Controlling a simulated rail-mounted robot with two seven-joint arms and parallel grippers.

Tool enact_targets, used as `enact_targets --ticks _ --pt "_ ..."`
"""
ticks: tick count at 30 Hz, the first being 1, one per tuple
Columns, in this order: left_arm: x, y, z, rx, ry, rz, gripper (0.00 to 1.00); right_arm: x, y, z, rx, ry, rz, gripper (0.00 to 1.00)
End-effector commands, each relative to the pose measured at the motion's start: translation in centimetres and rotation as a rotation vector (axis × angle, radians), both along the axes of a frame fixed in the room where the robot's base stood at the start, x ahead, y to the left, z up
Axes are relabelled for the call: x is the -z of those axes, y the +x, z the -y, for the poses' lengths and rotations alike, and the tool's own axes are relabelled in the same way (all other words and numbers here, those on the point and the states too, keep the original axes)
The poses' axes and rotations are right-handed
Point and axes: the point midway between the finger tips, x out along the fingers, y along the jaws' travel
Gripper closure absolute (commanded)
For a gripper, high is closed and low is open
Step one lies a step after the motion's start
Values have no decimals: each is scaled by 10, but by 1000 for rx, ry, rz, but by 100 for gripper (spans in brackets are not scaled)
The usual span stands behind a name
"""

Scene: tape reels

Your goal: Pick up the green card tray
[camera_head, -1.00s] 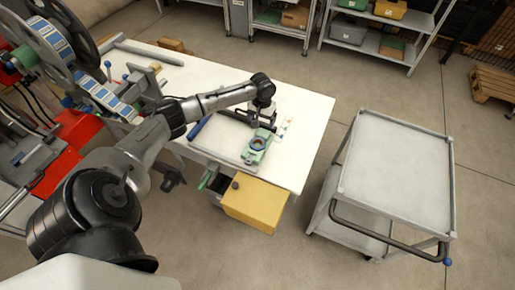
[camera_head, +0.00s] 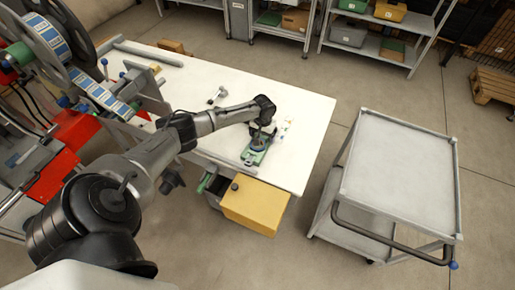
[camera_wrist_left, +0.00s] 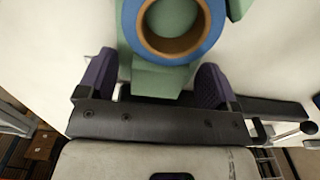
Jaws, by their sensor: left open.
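The green card tray (camera_head: 256,158) appears to be the green piece near the front right of the white table, with a round ring on it. The left wrist view shows its green body (camera_wrist_left: 160,80) close up, with a blue ring (camera_wrist_left: 217,30) around a brown core. My left gripper (camera_head: 261,136) is over its far end, pointing down. In the wrist view its two purple fingers (camera_wrist_left: 155,72) stand apart, one on each side of the green body. I cannot tell whether they touch it. My right gripper is not in view.
A yellow drawer box (camera_head: 255,205) hangs below the table's front edge. A grey trolley (camera_head: 400,175) stands to the right. Reel equipment (camera_head: 75,65) stands on the left. A small metal item (camera_head: 217,95) lies behind my arm. The table's back right is clear.

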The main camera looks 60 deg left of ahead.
Motion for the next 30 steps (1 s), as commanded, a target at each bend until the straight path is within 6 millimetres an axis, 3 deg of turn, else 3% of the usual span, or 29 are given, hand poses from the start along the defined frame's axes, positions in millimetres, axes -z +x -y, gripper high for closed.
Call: enact_targets --ticks 8,25,30 --pt "1 0 0 0 1 1 17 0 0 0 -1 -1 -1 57" --pt "1 0 0 0 1 1 71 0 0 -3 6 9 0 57" --pt "1 0 0 0 0 1 74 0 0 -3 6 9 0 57"
